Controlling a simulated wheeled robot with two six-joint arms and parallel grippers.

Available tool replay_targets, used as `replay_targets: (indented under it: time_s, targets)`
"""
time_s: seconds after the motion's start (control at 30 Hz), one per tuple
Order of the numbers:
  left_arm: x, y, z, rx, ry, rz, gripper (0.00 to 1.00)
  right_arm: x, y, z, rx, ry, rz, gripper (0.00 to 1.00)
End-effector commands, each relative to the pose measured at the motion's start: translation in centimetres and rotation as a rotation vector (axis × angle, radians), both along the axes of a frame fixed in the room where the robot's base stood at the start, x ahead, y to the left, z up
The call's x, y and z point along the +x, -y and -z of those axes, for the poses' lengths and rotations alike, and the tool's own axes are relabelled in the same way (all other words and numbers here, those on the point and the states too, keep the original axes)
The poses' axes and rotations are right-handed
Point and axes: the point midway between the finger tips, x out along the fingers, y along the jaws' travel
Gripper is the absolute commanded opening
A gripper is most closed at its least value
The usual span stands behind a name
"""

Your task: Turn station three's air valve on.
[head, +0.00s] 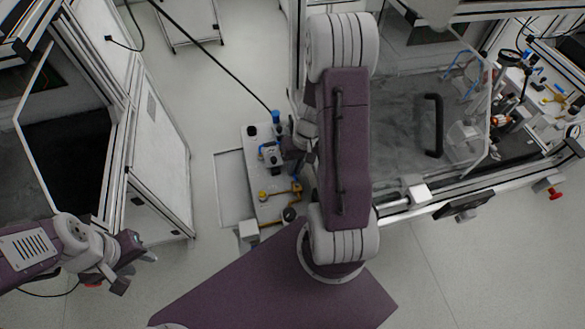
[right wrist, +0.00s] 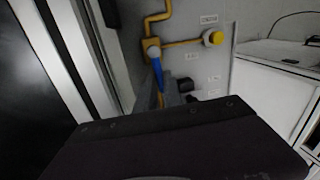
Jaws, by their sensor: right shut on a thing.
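The air valve shows in the right wrist view as a brass body (right wrist: 151,47) on yellow piping with a blue lever (right wrist: 158,73). My right gripper (right wrist: 168,97) is at the lever, with its grey fingers shut on it; the dark gripper housing hides the lower part of the view. In the head view my right arm crosses the middle and partly covers the station panel (head: 258,185), so the grip is not clear there. My left gripper (head: 136,268) is open and empty at the lower left, far from the panel.
A framed glass enclosure (head: 400,110) stands to the right of my right arm.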

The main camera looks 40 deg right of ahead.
Motion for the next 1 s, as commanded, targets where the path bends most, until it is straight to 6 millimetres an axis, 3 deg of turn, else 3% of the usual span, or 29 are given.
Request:
replay_targets:
  time_s: [0.7,0.73,0.8,1.0]
  targets:
    - [0.0,-0.01,0.25,0.0,0.0,0.0,0.36,0.03,0.49,-0.13,-0.004,0.006,0.088,0.0]
    - [0.0,-0.01,0.25,0.0,0.0,0.0,0.36,0.03,0.49,-0.13,-0.004,0.006,0.088,0.17]
    - [0.0,0.0,0.25,0.0,0.0,0.0,0.36,0.01,0.47,-0.13,-0.004,0.005,0.087,0.33]
    - [0.0,0.0,0.27,0.0,0.0,0.0,0.36,-0.07,0.4,-0.07,-0.002,0.003,0.085,0.33]
